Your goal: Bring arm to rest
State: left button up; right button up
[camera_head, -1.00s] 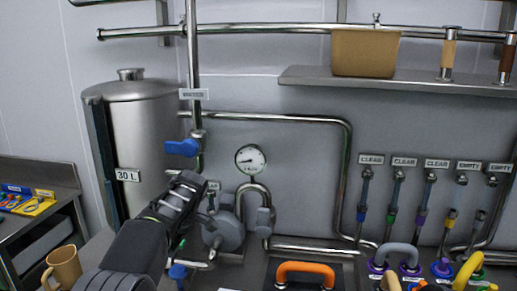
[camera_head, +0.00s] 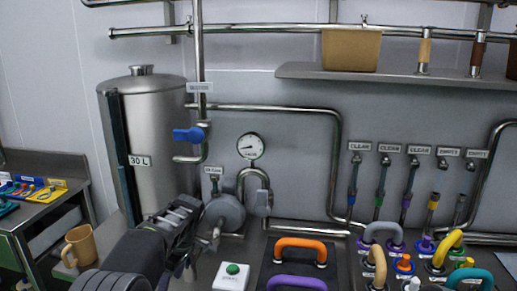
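My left arm comes in from the bottom left, dark grey and black. My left gripper (camera_head: 188,218) is in front of the steel tank's lower right side and left of the round grey pump (camera_head: 222,213). Its fingers are small and dark against the machinery, so I cannot tell whether they are open or shut. I see nothing clearly held in it. My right arm and gripper are not in view.
A steel tank (camera_head: 152,160) marked 30 L stands behind my arm. A blue valve handle (camera_head: 188,134) is above the gripper. A tan mug (camera_head: 79,246) stands left of the arm. A green button box (camera_head: 232,277) and an orange handle (camera_head: 300,245) are to the right.

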pick_arm(q)
jog(key=s+d+f+m+h, duration=0.25)
jog(key=s+f, duration=0.25)
jog(key=f, duration=0.4)
jog(key=s+d+f+m+h, duration=0.1)
jog(key=s+d+f+m, duration=0.15)
jog(key=s+f, duration=0.45)
jog(key=s+d+f+m+h, duration=0.1)
jog(key=s+d+f+m, duration=0.15)
jog(key=f, duration=0.85)
jog(key=s+d+f+m+h, duration=0.1)
jog(key=s+d, duration=0.3)
jog(key=s, duration=0.7)
jog(key=s+d+f+m+h, duration=0.2)
jog(key=s+d+f+m, duration=0.1)
jog(key=s, duration=0.9)
jog(key=shift+d+f+m, duration=0.25)
jog(key=shift+d+m, duration=0.2)
jog(key=shift+d, duration=0.5)
jog(key=shift+w, duration=0.15)
